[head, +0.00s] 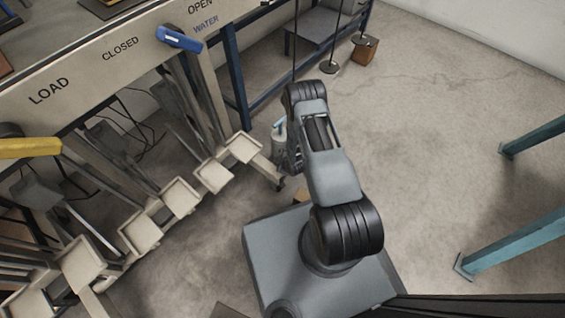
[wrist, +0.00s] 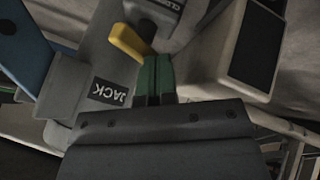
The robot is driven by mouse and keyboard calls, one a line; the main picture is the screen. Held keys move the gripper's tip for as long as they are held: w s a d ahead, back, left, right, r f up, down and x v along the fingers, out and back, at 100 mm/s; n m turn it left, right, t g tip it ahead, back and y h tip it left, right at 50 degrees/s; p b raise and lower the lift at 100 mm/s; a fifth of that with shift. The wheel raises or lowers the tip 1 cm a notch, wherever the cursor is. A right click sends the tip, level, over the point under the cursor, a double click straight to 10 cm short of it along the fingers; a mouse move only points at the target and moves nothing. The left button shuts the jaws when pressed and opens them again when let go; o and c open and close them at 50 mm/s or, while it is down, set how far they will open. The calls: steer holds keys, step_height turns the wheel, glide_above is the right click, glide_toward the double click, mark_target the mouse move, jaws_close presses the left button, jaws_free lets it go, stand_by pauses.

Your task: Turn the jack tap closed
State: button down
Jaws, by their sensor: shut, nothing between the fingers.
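In the wrist view, the jack tap's short yellow handle (wrist: 130,43) lies at the top centre, slanting beside a dark grey block. A black label reading JACK (wrist: 110,91) is on the grey body at its left. Part of a CLOSED marking (wrist: 161,4) shows at the top edge. My gripper (wrist: 158,58) has green fingers, shut together and empty, with their tips just right of the yellow handle's lower end. I cannot tell whether they touch it. In the head view my gripper and the jack tap are hidden behind or below my arm.
In the head view, a cream lever frame fills the left, with a blue water lever (head: 179,39), a yellow lever (head: 30,148) and several pale pedals below. Teal posts (head: 520,240) stand at right.

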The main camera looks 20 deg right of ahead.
steer(key=m+h, duration=0.1)
steer(key=w+m+h, duration=0.1)
steer(key=m, duration=0.1)
steer(key=a+m+h+b, duration=0.1)
steer(key=m, duration=0.1)
steer(key=shift+w+h, duration=0.2)
steer(key=shift+h, duration=0.1)
steer(key=shift+w, duration=0.15)
stand_by(0.5)
